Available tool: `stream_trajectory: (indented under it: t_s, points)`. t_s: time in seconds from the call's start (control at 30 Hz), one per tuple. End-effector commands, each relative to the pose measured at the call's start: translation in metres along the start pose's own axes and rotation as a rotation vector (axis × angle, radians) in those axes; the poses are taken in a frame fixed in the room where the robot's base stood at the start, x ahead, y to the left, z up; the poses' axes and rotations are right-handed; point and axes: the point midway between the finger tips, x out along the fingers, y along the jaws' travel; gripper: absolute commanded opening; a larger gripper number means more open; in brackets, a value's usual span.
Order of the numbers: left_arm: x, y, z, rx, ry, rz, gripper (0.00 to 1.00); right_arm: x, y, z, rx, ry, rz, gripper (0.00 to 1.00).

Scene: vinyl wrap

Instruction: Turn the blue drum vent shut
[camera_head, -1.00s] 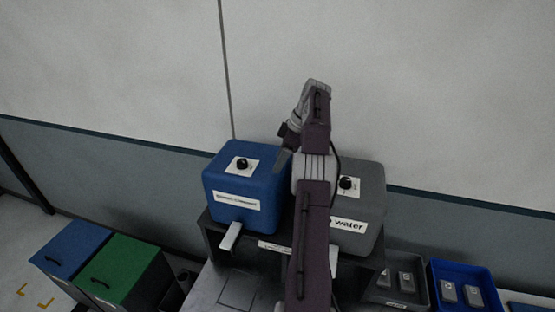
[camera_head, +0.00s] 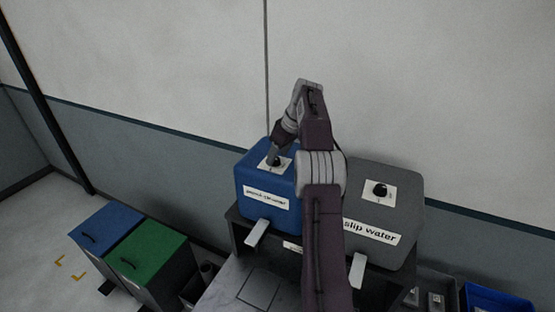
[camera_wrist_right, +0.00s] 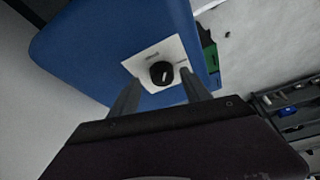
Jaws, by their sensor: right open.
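The blue drum (camera_head: 253,184) stands on a dark stand, with a white label on its front. Its vent is a black knob (camera_wrist_right: 162,72) on a white plate (camera_wrist_right: 146,61) on top, with a light pointer line. In the head view the knob (camera_head: 275,163) is partly covered by my right gripper (camera_head: 277,158), which comes down over it. In the right wrist view my right gripper (camera_wrist_right: 160,78) is open, one fingertip on each side of the knob. I cannot tell if either finger touches it. My left gripper is not in view.
A grey drum (camera_head: 402,190) labelled "slip water" with its own black knob (camera_head: 380,189) stands to the right, behind my right arm. White taps (camera_head: 258,232) stick out in front. Blue (camera_head: 105,228) and green (camera_head: 147,250) bins stand at lower left. The wall is close behind.

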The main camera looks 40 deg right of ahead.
Motion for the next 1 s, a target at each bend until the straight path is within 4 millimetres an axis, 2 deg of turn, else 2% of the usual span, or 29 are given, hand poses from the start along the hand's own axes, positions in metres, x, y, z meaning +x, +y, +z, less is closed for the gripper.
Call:
stream_trajectory:
  t_s: [0.1,0.37,0.57,0.7,0.77,0.93,0.97,1.0]
  points:
    - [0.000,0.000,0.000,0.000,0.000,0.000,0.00,0.009,-0.001,0.000,-0.001,0.000,0.000,0.56]
    - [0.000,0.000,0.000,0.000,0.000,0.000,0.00,0.011,0.000,0.000,-0.001,0.000,0.000,0.56]
    - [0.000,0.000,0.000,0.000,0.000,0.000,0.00,0.011,0.000,0.000,0.000,0.000,0.000,0.00]
    - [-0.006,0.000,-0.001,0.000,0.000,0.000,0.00,0.009,0.000,-0.001,-0.011,-0.002,-0.005,0.00]
    - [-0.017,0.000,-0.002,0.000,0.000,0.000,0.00,0.005,0.001,-0.002,-0.039,-0.004,-0.019,0.00]
    - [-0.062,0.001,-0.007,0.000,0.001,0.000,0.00,0.000,0.002,-0.005,-0.196,-0.005,-0.089,0.00]
    - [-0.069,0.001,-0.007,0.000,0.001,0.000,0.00,0.000,0.002,-0.005,-0.231,-0.003,-0.103,0.00]
    - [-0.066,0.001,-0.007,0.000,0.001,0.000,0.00,0.007,0.003,-0.003,-0.276,-0.001,-0.119,0.00]
